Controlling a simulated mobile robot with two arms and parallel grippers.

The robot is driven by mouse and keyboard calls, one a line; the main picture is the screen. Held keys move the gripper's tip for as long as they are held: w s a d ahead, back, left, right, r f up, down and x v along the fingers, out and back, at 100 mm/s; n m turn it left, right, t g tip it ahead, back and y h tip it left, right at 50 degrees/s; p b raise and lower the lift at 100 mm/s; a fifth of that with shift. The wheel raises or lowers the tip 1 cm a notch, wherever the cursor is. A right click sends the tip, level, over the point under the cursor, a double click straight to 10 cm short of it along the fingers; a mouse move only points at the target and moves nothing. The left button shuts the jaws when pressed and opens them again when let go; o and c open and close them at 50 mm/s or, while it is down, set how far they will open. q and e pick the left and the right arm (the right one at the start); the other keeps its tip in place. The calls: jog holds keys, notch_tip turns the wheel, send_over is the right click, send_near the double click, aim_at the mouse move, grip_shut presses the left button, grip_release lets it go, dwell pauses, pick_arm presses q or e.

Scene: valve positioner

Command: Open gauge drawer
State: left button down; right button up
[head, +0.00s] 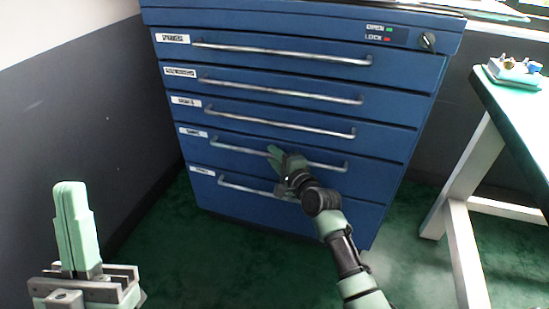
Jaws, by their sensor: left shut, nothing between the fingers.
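A blue cabinet (310,18) has several stacked drawers, each with a metal bar handle and a white label at its left. The labels are too small to read surely, so I cannot confirm which is the gauge drawer. All drawers look closed and flush. My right gripper (280,155) is at the front of the second drawer from the bottom (230,150), with its fingers at that drawer's handle (325,166). Whether it touches or grips the bar is unclear. My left gripper (71,186) is shut and empty at the lower left, away from the cabinet.
A lock panel with OPEN and LOCK marks (378,33) and a round key switch (427,41) sit at the cabinet's top right. A table (500,110) with white legs stands at the right. A grey wall is at the left. Green floor (210,265) in front is clear.

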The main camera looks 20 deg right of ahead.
grip_shut()
jog(key=shift+f, duration=0.1)
dwell(1.3)
